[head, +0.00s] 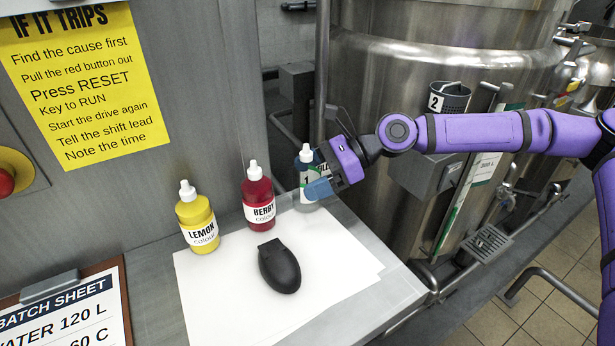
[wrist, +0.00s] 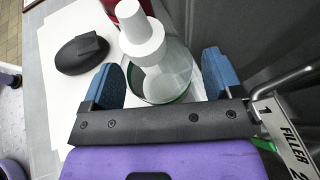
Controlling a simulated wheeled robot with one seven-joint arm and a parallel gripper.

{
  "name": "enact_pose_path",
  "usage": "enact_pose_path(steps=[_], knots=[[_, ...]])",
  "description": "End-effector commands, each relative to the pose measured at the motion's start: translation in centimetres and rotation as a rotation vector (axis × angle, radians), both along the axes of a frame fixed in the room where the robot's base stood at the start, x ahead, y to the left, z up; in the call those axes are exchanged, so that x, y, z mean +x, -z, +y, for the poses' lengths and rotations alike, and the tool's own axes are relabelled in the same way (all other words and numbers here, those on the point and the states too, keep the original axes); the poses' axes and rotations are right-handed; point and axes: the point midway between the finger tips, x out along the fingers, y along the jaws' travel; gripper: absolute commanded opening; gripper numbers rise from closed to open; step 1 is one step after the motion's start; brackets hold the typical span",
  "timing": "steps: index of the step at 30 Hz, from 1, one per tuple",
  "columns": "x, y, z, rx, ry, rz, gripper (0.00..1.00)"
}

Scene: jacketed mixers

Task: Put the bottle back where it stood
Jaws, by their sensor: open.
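A clear bottle (head: 306,166) with a white nozzle cap is at the back right of the steel bench, right of the red BERRY bottle (head: 259,198). In the wrist view the clear bottle (wrist: 178,75) shows a green band near its base and sits between my gripper's two blue fingers. My gripper (head: 318,186) is open around it; in the wrist view a gap shows beside the fingers (wrist: 160,82). A yellow LEMON bottle (head: 196,217) stands upright at left.
A black mouse-shaped object (head: 279,267) lies on white paper (head: 215,305). A clipboard (head: 75,315) lies front left. Mixer vessels (head: 420,70) and a holder marked 2 (head: 449,97) stand at right. A FILLER tag (wrist: 285,135) on a metal rod is close to my gripper.

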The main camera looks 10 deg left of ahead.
Motion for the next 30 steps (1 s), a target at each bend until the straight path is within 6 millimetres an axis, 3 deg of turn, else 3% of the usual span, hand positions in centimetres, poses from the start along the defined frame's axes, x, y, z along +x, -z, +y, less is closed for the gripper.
enact_pose_path(steps=[15, 21, 30], knots=[[2.9, -3.6, -8.3, -0.001, 0.002, -0.001, 0.85], [3.4, -4.3, -9.7, 0.0, -0.001, 0.0, 0.85], [3.4, -4.4, -9.9, 0.0, -0.001, 0.0, 0.85]])
